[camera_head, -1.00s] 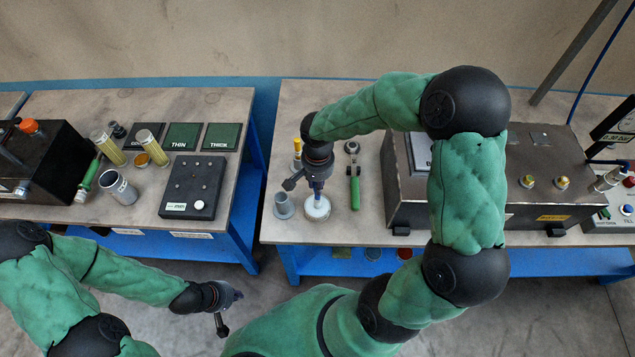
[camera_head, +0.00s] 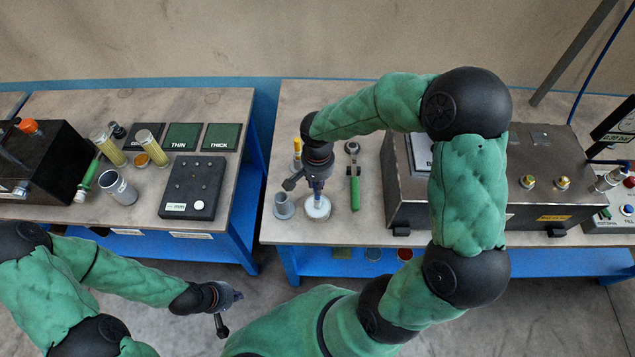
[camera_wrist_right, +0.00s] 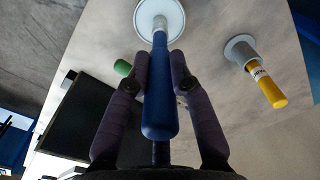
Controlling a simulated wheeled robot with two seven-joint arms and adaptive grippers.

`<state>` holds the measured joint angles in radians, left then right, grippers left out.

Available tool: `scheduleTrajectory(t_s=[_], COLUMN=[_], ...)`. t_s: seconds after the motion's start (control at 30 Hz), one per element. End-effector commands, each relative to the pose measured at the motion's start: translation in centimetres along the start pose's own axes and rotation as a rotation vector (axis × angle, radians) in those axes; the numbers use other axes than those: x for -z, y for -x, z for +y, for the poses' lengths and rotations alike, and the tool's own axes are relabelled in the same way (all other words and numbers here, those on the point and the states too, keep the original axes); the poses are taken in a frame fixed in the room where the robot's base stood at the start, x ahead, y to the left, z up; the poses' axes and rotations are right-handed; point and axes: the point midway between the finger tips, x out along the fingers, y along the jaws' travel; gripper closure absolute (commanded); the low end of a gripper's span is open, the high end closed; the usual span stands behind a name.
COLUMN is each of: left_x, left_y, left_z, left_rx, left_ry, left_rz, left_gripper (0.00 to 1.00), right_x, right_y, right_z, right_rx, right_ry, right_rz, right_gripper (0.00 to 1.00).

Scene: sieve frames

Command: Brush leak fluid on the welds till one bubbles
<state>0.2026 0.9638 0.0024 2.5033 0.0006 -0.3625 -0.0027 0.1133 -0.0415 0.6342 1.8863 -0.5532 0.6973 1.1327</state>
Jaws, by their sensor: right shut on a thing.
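My right gripper (camera_head: 318,182) is shut on the blue handle of a brush (camera_head: 318,197), which points down into a round white pot (camera_head: 317,212) on the right bench. In the right wrist view the blue handle (camera_wrist_right: 160,110) lies between the fingers, and its pale lower end reaches the white pot (camera_wrist_right: 172,12). The brush tip is hidden in the pot. A dark metal box (camera_head: 410,212) stands to the right, partly behind my right arm; no welds or bubbles can be made out. My left gripper (camera_head: 232,298) hangs in front of the benches, its fingers unclear.
The left bench carries a dark panel (camera_head: 192,186), a grey can (camera_head: 119,189) and yellowish cylinders (camera_head: 108,150). A gap separates the benches.

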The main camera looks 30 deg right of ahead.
Motion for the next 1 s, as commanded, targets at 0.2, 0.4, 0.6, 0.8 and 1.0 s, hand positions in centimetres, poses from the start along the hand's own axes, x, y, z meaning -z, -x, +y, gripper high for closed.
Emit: scheduleTrajectory(t_s=[0.2, 0.4, 0.6, 0.8, 1.0], left_x=[0.0, -0.1, -0.1, -0.1, -0.1], left_y=[0.5, 1.4, 2.2, 3.0, 3.8], left_z=[0.2, 0.5, 0.8, 1.1, 1.3], left_rx=[0.0, 0.0, 0.0, 0.0, 0.0], left_ry=[0.0, 0.0, 0.0, 0.0, 0.0], left_rz=[0.0, 0.0, 0.0, 0.0, 0.0], left_gripper=[1.0, 1.0, 1.0, 1.0, 1.0], right_x=[-0.2, -0.1, -0.1, -0.1, 0.0], right_y=[0.6, 2.1, 3.5, 4.9, 6.3], right_z=[0.1, 0.0, 0.0, 0.0, 0.0], right_rx=[-0.003, -0.001, -0.002, -0.001, 0.0], right_ry=[0.001, 0.001, 0.001, 0.0, 0.0], right_rz=[-0.004, -0.002, -0.001, -0.001, 0.0], right_gripper=[1.0, 1.0, 1.0, 1.0, 1.0])
